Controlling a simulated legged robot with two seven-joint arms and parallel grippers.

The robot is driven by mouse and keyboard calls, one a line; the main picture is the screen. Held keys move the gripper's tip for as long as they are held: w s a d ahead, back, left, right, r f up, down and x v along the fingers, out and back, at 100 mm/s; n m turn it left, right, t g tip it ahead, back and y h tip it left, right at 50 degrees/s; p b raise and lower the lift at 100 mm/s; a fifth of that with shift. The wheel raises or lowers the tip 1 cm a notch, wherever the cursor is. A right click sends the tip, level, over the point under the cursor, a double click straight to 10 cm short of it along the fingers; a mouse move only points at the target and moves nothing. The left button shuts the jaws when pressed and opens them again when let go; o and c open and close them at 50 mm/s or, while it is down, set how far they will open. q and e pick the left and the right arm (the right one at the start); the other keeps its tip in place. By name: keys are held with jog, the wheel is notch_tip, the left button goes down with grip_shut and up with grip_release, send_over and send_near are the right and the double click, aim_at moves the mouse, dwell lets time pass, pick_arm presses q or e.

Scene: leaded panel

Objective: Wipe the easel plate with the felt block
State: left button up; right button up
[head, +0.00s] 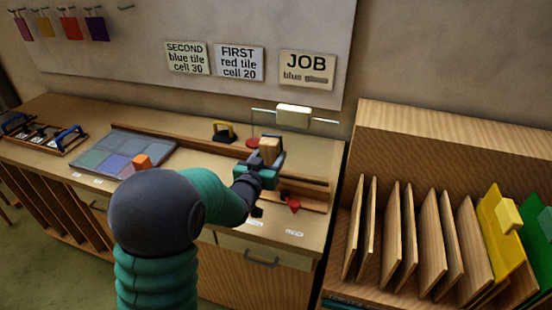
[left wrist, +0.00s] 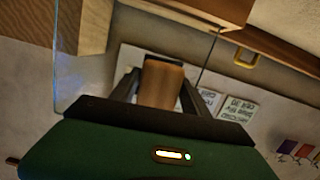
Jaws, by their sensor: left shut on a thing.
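My left gripper (head: 262,168) is shut on a tan-brown block, the felt block (head: 270,150), and holds it up above the bench. In the left wrist view the felt block (left wrist: 162,82) sits between the dark fingers. The easel plate (head: 314,138) looks like a clear upright pane with a pale top edge, behind the gripper. The pane (left wrist: 82,78) also shows faintly in the left wrist view. Whether the block touches the pane cannot be told. My left arm hides part of the bench. My right gripper is not in view.
A cream block (head: 294,115) is at the pane's top. A yellow-and-black tool (head: 224,131) and red pieces (head: 292,203) lie nearby. A rack of panels (head: 408,240) stands right.

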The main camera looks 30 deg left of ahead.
pick_arm(q)
jog(key=shift+f+b+v, duration=0.2)
jog(key=shift+v, duration=1.3)
jog(key=shift+f+b+v, duration=0.15)
jog(key=shift+f+v, duration=0.1)
jog(key=shift+v, duration=1.25)
jog(key=shift+s+d, duration=0.1)
jog(key=shift+d, duration=0.1)
jog(key=v, duration=0.2)
jog(key=shift+s+d, duration=0.15)
jog(key=shift+s, duration=0.3)
jog(key=shift+f, duration=0.1)
